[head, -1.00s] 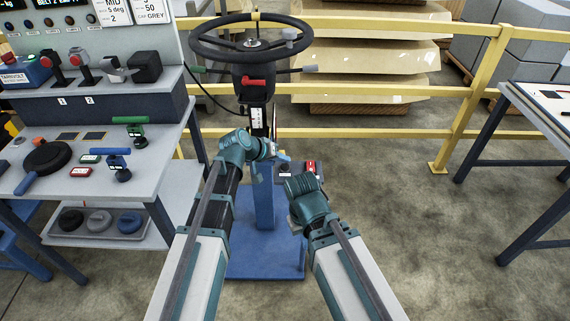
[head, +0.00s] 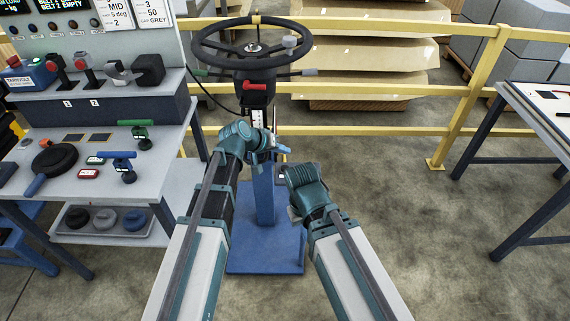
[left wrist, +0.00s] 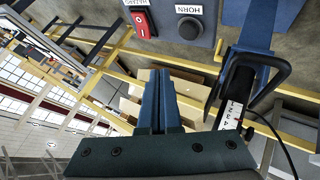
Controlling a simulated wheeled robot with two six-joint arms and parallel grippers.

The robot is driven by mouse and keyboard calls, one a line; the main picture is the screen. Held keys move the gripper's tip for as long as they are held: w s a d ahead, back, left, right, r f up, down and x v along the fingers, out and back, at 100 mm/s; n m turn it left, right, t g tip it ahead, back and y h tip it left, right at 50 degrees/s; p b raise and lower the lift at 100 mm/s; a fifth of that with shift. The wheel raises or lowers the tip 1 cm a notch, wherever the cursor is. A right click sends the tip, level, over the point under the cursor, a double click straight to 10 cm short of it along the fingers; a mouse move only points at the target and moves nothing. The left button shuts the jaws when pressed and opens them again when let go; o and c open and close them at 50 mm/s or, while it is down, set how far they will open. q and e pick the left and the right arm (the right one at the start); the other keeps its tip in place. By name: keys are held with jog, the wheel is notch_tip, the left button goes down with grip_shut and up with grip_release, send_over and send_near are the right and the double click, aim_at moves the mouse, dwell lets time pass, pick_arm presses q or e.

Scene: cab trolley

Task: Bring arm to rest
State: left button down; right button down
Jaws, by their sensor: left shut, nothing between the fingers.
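My left arm reaches forward from the bottom of the head view. Its gripper (head: 284,150) is in front of the steering column, below the wheel. In the left wrist view the two blue fingers (left wrist: 160,100) lie together with nothing between them. My right arm is bent at the wrist (head: 306,188), right of the column's blue base. Its fingers are hidden, so their state does not show.
A black steering wheel (head: 252,45) stands ahead on a blue base plate (head: 265,255). A control bench (head: 100,185) is at left, a table (head: 535,115) at right. Yellow rails (head: 380,131) run behind. The left wrist view shows a red switch (left wrist: 141,22) and black horn button (left wrist: 190,27).

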pick_arm(q)
jog(key=shift+f, duration=0.1)
dwell(0.6)
jog(key=s+a+m+g+y+p, duration=0.1)
jog(key=s+a+g+y+p, duration=0.1)
jog(key=s, duration=1.1)
jog(key=s+a+m+g+y+p, duration=0.2)
jog(key=s+y, duration=0.4)
jog(key=s, duration=0.6)
jog(key=a+g+p, duration=0.1)
jog(key=g+p, duration=0.1)
jog(key=shift+s+a+f+g, duration=0.2)
jog(key=shift+s+g, duration=0.1)
jog(key=shift+s, duration=0.1)
